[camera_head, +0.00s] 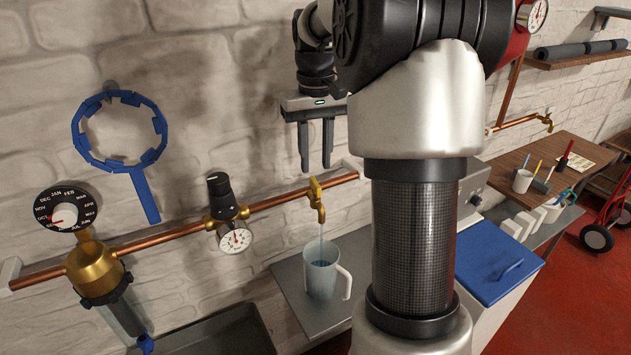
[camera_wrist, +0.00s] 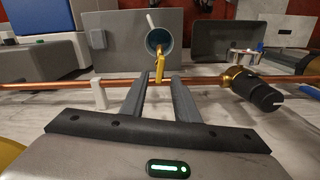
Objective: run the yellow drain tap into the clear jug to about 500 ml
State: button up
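The brass-yellow drain tap (camera_head: 317,200) is on the copper pipe, its spout pointing down. A thin pale-blue stream (camera_head: 321,236) runs from it into the clear jug (camera_head: 322,282), which stands upright below on a grey surface. Some bluish water shows in the jug; its level against any marks is too small to read. My gripper (camera_head: 315,167) is above the tap, fingers pointing down, apart and empty. In the wrist view the yellow tap (camera_wrist: 160,66) shows between and beyond the open fingertips, with the jug's round mouth (camera_wrist: 158,41) behind it.
The copper pipe (camera_head: 275,203) runs along the brick wall. Left of the tap are a gauge with a black knob (camera_head: 234,236), a brass filter (camera_head: 94,272) and a blue ring wrench (camera_head: 147,195). A dark tray (camera_head: 222,335) lies below; a blue-lidded box (camera_head: 495,265) stands right.

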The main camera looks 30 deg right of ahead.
aim_at(315, 182)
jog(key=shift+f+b, duration=0.35)
jog(key=shift+f, duration=2.35)
grip_shut()
